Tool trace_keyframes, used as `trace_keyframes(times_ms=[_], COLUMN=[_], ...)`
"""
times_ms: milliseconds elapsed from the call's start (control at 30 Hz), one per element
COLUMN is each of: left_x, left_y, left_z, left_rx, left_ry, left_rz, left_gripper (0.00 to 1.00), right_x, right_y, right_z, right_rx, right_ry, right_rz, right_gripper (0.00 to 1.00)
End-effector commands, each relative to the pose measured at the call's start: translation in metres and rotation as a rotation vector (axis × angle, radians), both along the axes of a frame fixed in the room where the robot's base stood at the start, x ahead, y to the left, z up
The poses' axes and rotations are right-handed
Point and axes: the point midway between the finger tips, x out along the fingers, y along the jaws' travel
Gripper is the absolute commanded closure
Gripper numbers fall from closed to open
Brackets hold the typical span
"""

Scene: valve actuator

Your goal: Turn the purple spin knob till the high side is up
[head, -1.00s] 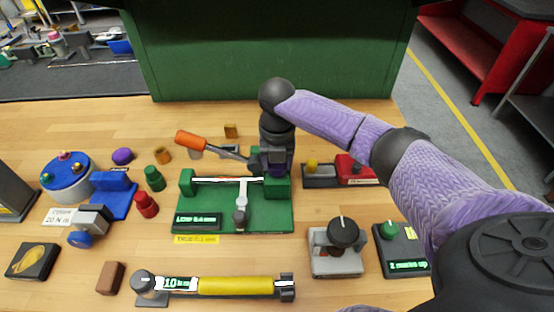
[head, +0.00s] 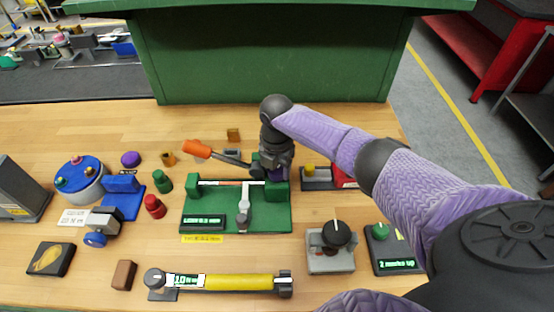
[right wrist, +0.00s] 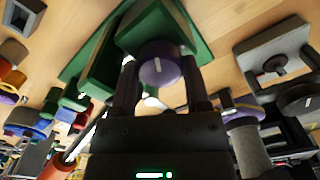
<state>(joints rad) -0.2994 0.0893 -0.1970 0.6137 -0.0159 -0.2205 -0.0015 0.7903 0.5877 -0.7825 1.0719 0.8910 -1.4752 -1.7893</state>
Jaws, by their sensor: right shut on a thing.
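The purple spin knob (right wrist: 159,64) sits on the end of a green block in the right wrist view. It is round, with a short white mark on its face. My right gripper (right wrist: 160,76) has one finger on each side of it and is shut on it. In the head view my right gripper (head: 268,171) is at the right post of the green fixture (head: 268,220). It mostly hides the knob there. The fixture has a white bar, a grey stand and a small lit display (head: 203,221). My left gripper is not in view.
An orange-handled lever (head: 197,149) reaches to the fixture's right post, close to my gripper. A grey dial box (head: 331,262) and a black box with a green knob (head: 396,262) stand right. A yellow-bodied tool (head: 238,283) lies in front. Several coloured parts stand left.

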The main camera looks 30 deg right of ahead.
Motion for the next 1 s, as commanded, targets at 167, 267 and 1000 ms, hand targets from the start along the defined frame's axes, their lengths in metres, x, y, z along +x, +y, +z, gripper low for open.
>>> trace_keyframes(times_ms=[167, 267, 1000], left_x=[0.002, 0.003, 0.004], left_y=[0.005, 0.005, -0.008], left_z=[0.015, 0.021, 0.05], left_rx=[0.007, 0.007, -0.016], left_ry=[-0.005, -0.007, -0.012], left_rz=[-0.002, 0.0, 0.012], left_gripper=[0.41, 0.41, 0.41], right_x=[0.001, 0.001, 0.001], right_y=[0.0, 0.0, 0.0], right_z=[0.004, 0.004, 0.003], right_rx=[-0.001, -0.001, -0.001], right_ry=[-0.004, -0.004, -0.005], right_rz=[-0.167, -0.263, -0.965], right_gripper=[0.99, 0.99, 0.99])
